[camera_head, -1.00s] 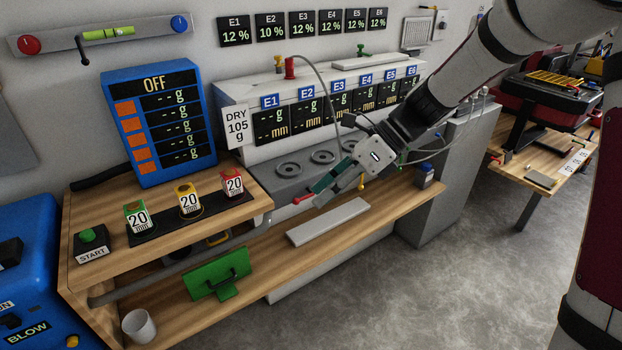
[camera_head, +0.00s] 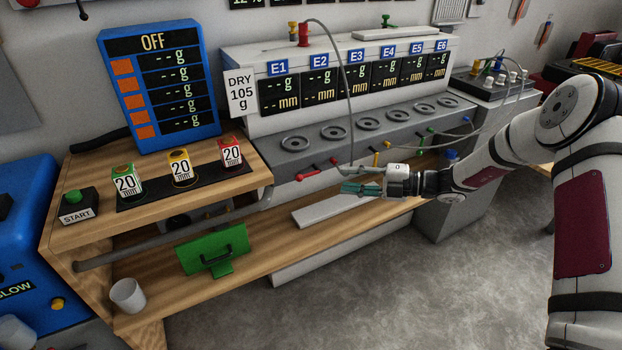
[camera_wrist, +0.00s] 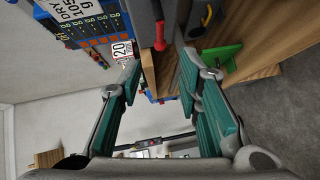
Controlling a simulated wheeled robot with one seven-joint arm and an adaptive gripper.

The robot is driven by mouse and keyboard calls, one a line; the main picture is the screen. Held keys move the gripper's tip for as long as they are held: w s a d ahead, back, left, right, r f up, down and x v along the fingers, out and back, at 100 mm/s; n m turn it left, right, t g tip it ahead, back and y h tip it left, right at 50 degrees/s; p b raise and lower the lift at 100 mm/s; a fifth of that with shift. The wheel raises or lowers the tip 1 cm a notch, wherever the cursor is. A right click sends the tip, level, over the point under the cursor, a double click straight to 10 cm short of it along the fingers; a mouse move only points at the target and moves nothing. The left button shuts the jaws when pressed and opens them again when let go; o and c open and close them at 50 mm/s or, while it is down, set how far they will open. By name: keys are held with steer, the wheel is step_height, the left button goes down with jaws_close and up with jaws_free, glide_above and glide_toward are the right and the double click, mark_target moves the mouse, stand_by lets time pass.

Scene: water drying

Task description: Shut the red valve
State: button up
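The red valve (camera_head: 308,175) is a red lever on the front of the grey machine (camera_head: 275,155), below the left end of its row of round seats. It lies nearly level, its free end pointing left. My gripper (camera_head: 345,187) is just right of it and apart from it, fingers pointing left. In the wrist view the red lever (camera_wrist: 159,36) is ahead of the gap between the teal finger pads of my gripper (camera_wrist: 160,65). The pads are wide apart with nothing between them.
Yellow and green levers (camera_head: 419,152) are further right along the machine front. A grey hose (camera_head: 345,90) hangs down behind my gripper. A pale slab (camera_head: 335,208) lies on the lower wooden shelf (camera_head: 265,250) beneath. A green stand (camera_head: 212,250) is left on that shelf.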

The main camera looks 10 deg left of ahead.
mark_target(309, 175)
steer(key=b+x, duration=0.1)
steer(key=x, duration=1)
steer(key=shift+a+b, duration=0.35)
steer(key=shift+b, duration=0.05)
jaws_close()
